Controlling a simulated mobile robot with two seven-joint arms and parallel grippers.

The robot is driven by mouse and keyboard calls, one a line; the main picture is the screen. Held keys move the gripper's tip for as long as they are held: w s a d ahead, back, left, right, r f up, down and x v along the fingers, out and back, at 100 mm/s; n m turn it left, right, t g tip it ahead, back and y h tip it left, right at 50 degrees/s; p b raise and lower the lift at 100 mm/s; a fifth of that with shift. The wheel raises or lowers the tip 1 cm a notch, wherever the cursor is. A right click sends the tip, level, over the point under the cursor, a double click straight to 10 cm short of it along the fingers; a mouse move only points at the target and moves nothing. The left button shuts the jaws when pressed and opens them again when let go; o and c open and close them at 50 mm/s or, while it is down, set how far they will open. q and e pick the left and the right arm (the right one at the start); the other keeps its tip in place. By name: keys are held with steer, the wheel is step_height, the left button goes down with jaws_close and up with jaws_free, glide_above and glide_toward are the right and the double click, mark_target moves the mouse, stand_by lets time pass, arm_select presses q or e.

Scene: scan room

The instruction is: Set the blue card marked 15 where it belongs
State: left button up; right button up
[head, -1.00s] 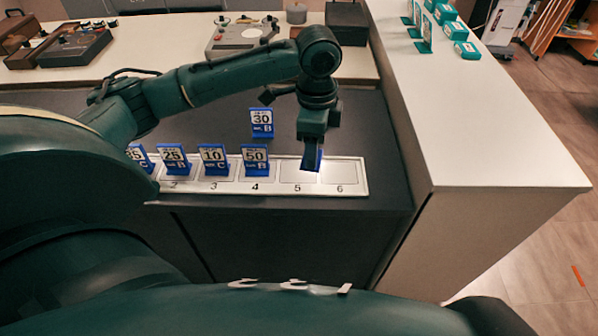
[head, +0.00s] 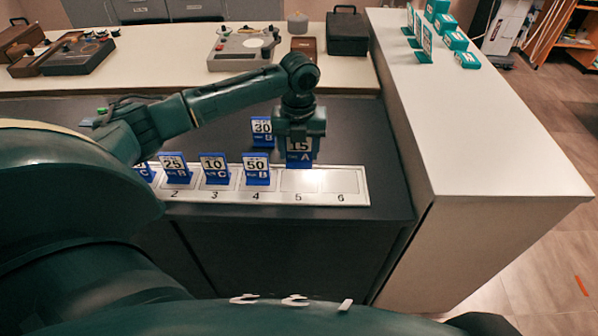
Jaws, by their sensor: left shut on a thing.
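The blue card marked 15 (head: 300,157), with an A below the number, is held by its top in my left gripper (head: 299,138), which is shut on it. The card faces me at the back edge of space 5 of the numbered tray (head: 350,198). I cannot tell whether its base touches anything. Spaces 5 and 6 are bare. Blue cards marked 25 (head: 175,169), 10 (head: 215,169) and 50 (head: 256,169) stand in spaces 2, 3 and 4. Another card (head: 145,171) at the left end is partly hidden by my arm. My right gripper is not in view.
A blue card marked 30 (head: 262,131) stands on the dark surface behind the tray, close left of my gripper. A white counter (head: 470,130) with several teal cards and boxes rises on the right. Devices and boxes stand on the back ledge (head: 160,70).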

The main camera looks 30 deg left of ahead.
mark_target(299, 162)
arm_select(q)
steer(key=shift+f, duration=3.25)
steer(key=o, duration=1)
steer(key=shift+f, duration=0.15)
